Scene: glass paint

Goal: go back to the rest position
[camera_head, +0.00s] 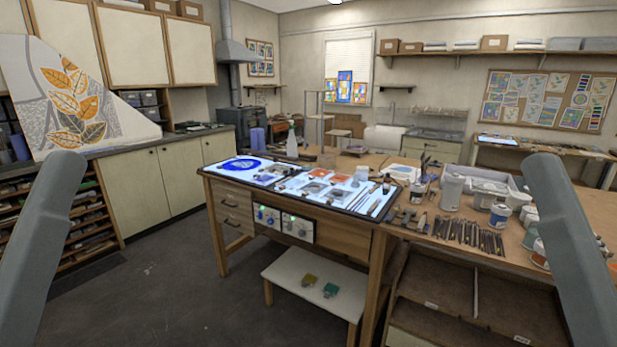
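My two arms show only as plain grey links, one at the left edge and one at the right edge of the head view. Nothing is seen held.
A wooden bench (460,262) with jars, a white tray (490,180) and a row of tools (470,234) adjoins on the right. Cabinets (150,185) line the left. The floor (150,290) at front left is clear.

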